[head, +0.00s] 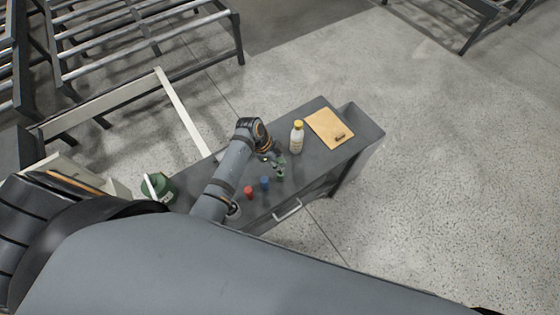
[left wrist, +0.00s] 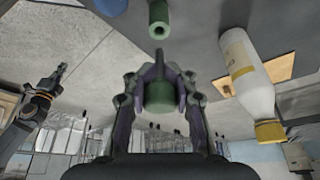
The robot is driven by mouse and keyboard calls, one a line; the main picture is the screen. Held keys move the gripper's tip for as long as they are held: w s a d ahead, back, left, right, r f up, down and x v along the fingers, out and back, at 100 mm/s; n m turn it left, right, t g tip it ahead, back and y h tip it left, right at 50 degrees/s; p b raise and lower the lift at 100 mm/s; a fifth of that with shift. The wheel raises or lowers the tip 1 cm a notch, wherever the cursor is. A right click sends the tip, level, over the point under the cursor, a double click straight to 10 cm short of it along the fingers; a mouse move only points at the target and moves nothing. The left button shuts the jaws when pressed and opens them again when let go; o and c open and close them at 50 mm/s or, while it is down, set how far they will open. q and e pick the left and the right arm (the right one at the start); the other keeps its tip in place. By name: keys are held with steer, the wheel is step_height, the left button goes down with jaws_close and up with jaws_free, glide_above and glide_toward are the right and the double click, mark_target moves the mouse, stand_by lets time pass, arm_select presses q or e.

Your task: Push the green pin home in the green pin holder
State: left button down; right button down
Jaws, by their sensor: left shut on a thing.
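My left gripper (head: 273,160) is over the table, and in the left wrist view its fingers (left wrist: 160,94) are shut on the green head of the green pin (left wrist: 158,96). The pin's dark shaft points away from the gripper, towards the green pin holder (left wrist: 158,18). The holder is a green cylinder with a hole in its near end. The shaft tip appears just short of this hole, roughly in line with it. In the head view the green holder (head: 280,176) stands beside the gripper. My right gripper (left wrist: 58,75) seems to show small at the left of the wrist view; its jaws are unclear.
A blue holder (head: 265,182) and a red one (head: 248,192) stand in a row with the green one. A white bottle with a yellow cap (head: 297,138) and a clipboard (head: 328,128) are further right on the grey table (head: 330,160). A green container (head: 160,187) is at left.

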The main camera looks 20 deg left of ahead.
arm_select(q)
step_height(320, 180, down, 2)
steer(key=shift+f+b, duration=0.2)
steer(key=shift+b, duration=0.25)
steer(key=shift+r+p, duration=0.1)
steer(key=shift+p, duration=0.7)
stand_by(1.0)
steer(key=shift+f+b, duration=1.2)
steer(key=shift+f, duration=0.45)
steer(key=c, duration=1)
jaws_free()
steer(key=v, duration=1.2)
